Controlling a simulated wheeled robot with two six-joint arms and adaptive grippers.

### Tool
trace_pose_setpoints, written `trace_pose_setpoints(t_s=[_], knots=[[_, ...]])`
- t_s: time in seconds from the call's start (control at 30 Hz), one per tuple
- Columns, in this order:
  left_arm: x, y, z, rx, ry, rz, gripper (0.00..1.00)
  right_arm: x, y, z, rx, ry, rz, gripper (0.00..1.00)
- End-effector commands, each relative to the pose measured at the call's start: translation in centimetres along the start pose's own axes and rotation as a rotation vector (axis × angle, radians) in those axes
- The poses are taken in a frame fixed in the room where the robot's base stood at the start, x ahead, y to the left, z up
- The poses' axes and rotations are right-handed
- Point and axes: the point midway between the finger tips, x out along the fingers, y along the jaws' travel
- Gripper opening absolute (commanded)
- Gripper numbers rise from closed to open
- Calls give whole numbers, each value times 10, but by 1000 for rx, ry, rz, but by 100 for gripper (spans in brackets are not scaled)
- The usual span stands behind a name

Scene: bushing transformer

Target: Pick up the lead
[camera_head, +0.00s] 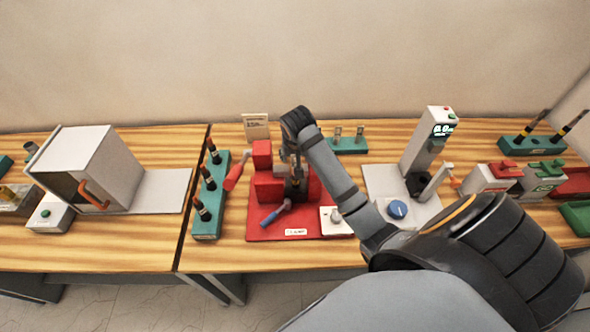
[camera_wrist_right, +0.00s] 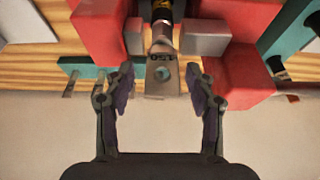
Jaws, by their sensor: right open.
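The lead shows in the right wrist view as a flat grey lug (camera_wrist_right: 163,78) with a round hole and a marking, below a black sleeve with a yellow band. It sits between the grey jaws of the red clamp (camera_wrist_right: 240,75). My right gripper (camera_wrist_right: 160,88) is open, with one finger on each side of the lug and visible gaps to both. In the head view my right gripper (camera_head: 294,172) is over the clamp's red base (camera_head: 262,226), and my arm partly hides the lead there. My left gripper is not in view.
A teal rack (camera_head: 208,214) with several dark pieces stands left of the clamp. Red-handled and blue-handled (camera_head: 272,216) tools are at the clamp. A small teal stand (camera_head: 350,146) is behind, and a grey machine (camera_head: 420,150) stands to the right. A grey box (camera_head: 95,165) is far left.

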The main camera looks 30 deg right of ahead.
Motion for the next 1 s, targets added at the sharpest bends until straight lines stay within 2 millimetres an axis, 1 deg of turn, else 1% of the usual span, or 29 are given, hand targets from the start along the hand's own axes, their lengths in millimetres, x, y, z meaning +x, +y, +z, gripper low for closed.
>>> trace_pose_setpoints(t_s=[0.03,0.07,0.17,0.3,0.43,0.47,0.6,0.9,1.0], knots=[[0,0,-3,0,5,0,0,0,0,0,0,0,-1,56],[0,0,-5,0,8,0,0,0,0,0,0,0,-1,52],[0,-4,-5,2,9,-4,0,0,0,0,0,0,-1,38],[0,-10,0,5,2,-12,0,0,0,0,-1,0,-1,19],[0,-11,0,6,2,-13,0,0,0,0,-1,-1,0,1],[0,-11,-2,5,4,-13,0,0,0,0,-1,-2,0,0],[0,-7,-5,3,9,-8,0,1,0,1,-1,-4,2,0],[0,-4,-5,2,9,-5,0,1,0,2,-1,-7,2,0],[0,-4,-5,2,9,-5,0,-1,0,-1,-2,-7,2,0]])
